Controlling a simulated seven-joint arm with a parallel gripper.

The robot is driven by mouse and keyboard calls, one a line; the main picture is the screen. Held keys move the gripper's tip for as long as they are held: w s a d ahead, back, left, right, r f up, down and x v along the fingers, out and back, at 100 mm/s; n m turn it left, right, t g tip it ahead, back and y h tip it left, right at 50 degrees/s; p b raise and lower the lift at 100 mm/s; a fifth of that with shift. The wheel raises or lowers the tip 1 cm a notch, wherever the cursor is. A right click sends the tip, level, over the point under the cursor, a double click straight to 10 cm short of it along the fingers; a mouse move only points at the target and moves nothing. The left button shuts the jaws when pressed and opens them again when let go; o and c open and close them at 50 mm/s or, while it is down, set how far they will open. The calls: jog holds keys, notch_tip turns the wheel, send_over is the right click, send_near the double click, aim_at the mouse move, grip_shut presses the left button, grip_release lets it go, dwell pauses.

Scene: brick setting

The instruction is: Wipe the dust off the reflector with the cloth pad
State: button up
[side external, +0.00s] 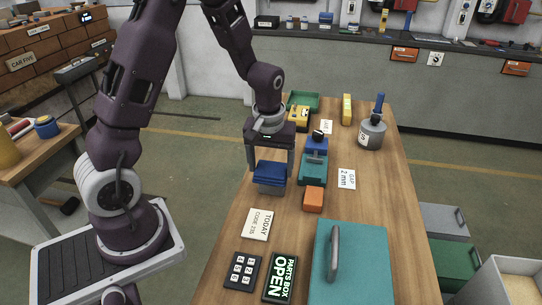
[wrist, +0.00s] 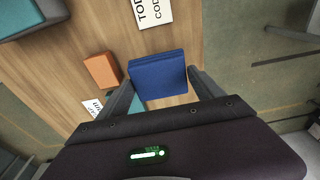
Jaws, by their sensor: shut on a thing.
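The cloth pad is a folded blue block with a greyish lower part (side external: 270,172). My gripper (side external: 270,162) is shut on it, one finger at each side, near the table's left edge. In the wrist view the blue pad (wrist: 157,76) fills the space between the fingers (wrist: 162,84). I cannot tell if its underside touches the table. No thing is clearly recognisable as the reflector, and no dust can be made out. A small orange block (side external: 313,199) lies to the right of the pad, apart from it; it also shows in the wrist view (wrist: 101,70).
A teal and blue tool (side external: 313,167) stands right of the gripper. A large teal box with a handle (side external: 352,268), a keypad (side external: 242,271) and a lit sign (side external: 280,277) lie at the front. A grey can (side external: 371,133) stands behind. Bare wood lies around the cards (side external: 257,224).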

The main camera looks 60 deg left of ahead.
jog(key=shift+f, duration=0.85)
jog(key=shift+w+a+f, duration=0.35)
jog(key=shift+w+f, duration=0.05)
jog(key=shift+f, duration=0.1)
jog(key=shift+c, duration=0.5)
jog(key=shift+w+a+f, duration=0.1)
jog(key=shift+w+a, duration=1.75)
jog(key=shift+s+d, duration=2.2)
jog(key=shift+r, duration=4.1)
